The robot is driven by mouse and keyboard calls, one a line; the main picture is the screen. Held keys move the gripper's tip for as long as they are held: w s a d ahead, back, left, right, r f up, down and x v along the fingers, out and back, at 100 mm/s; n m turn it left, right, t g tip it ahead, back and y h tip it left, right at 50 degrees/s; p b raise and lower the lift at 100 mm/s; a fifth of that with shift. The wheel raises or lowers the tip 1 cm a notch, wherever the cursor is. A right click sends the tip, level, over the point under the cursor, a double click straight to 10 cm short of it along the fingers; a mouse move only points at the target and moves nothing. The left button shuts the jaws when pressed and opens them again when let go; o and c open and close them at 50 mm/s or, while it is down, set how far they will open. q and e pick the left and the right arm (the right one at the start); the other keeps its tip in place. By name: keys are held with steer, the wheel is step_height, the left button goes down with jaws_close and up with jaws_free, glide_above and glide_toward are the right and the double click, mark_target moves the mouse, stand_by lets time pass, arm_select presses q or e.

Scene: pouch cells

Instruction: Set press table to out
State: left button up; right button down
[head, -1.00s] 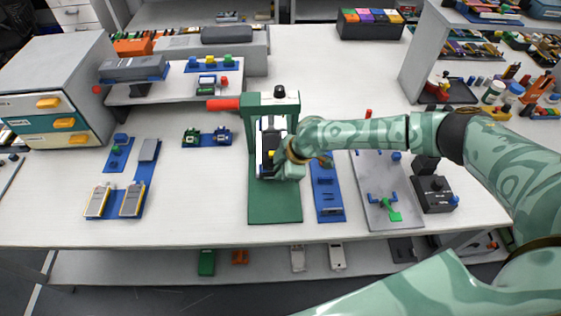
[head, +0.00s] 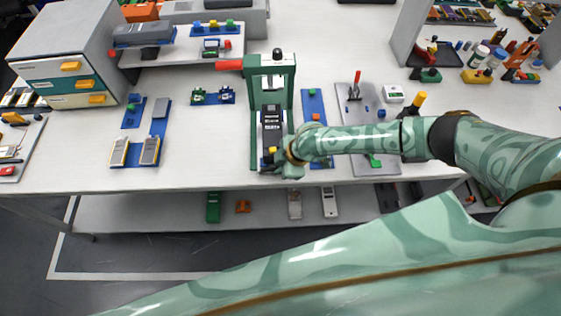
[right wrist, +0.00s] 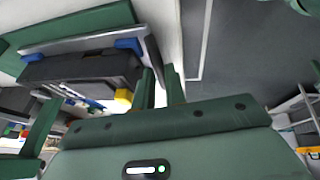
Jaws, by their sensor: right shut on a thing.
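The green press (head: 284,88) with a red lever (head: 229,65) stands near the middle of the bench. Its pale press table (head: 263,140) is drawn toward the front of the base, with a dark block (head: 271,120) on it. My right gripper (head: 279,163) is at the table's front end, close to a small yellow part (head: 272,150). In the right wrist view, the gripper fingers (right wrist: 160,88) are close together beside the table's edge (right wrist: 92,40), near its blue corner pieces (right wrist: 128,45). What they grip is largely hidden. My left gripper is out of view.
A blue rack with two pouch cells (head: 149,150) lies left of the press. A blue strip (head: 312,104) and a grey plate (head: 350,98) lie to its right, partly under my arm. A drawer cabinet (head: 70,60) stands at the left. Bare bench lies left of the press.

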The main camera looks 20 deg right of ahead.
steer(key=shift+s+a, duration=0.15)
steer(key=shift+s, duration=0.05)
steer(key=c, duration=1.6)
jaws_free()
steer(key=shift+o, duration=0.7)
steer(key=shift+s, duration=0.1)
steer(key=shift+d+r, duration=0.2)
steer(key=shift+r, duration=0.2)
steer(key=p+v, duration=0.4)
steer(key=v, duration=1.1)
steer(key=shift+s+r, duration=0.2)
steer(key=shift+r, duration=0.05)
